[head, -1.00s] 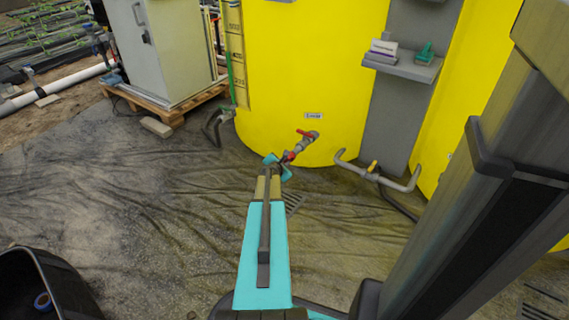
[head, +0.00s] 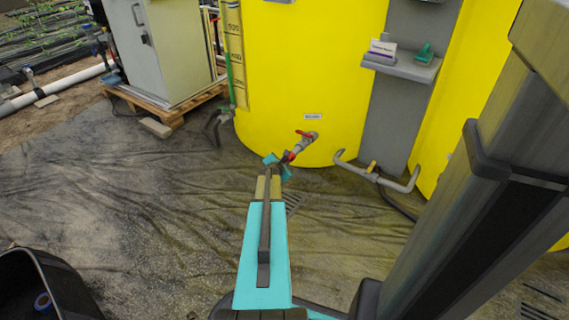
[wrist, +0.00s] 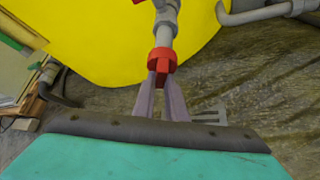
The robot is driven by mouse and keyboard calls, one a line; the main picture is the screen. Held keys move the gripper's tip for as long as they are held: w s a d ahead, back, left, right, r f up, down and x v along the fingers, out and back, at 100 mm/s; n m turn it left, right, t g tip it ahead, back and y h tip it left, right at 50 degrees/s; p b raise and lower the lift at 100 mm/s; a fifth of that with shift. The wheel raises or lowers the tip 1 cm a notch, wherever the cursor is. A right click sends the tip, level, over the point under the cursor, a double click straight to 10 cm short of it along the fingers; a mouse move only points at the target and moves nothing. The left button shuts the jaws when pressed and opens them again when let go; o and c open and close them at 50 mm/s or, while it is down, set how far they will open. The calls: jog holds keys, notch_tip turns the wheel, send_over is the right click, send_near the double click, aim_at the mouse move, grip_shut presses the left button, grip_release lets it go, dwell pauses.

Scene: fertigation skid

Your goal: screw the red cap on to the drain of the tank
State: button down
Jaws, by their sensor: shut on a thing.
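The red cap (wrist: 161,57) is in my gripper (wrist: 162,78), whose two fingers are shut on its narrow lower part in the wrist view. The cap's wide rim meets the lower end of the grey drain pipe (wrist: 165,28), in line with it. I cannot tell whether the threads are engaged. In the head view the drain (head: 303,143), with its red valve handle, comes out low on the yellow tank (head: 300,70). There my gripper (head: 278,166) is at the drain's end, and the red cap (head: 291,157) shows partly between the fingers.
A grey pipe with a yellow-handled valve (head: 372,167) lies right of the drain. A grey shelf (head: 402,67) holds a small box and a green object. A cabinet on a pallet (head: 168,112) stands at the left. A black bin (head: 45,285) is front left. The dark floor between is mostly clear.

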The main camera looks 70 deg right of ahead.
jog(key=shift+s+d+p, duration=0.1)
jog(key=shift+d+p, duration=0.25)
jog(key=shift+d, duration=0.05)
dwell(1.1)
jog(key=shift+f+t+b, duration=0.15)
jog(key=shift+t+b, duration=0.25)
jog(key=shift+b, duration=0.7)
jog(key=shift+a+m+t+h+b, duration=0.1)
jog(key=shift+m+t+h+b, duration=0.75)
jog(key=shift+b, duration=3.3)
jog(key=shift+m+b, duration=0.55)
jog(key=shift+b, duration=0.2)
jog(key=c, duration=1.2)
grip_release()
jog(key=shift+a, duration=0.1)
jog(key=shift+w+a, duration=0.3)
jog(key=shift+a, duration=0.8)
jog(key=shift+w+a, duration=0.3)
jog(key=shift+a, duration=0.75)
jog(key=shift+w+a, duration=0.3)
jog(key=shift+a, duration=0.8)
jog(key=shift+c, duration=0.3)
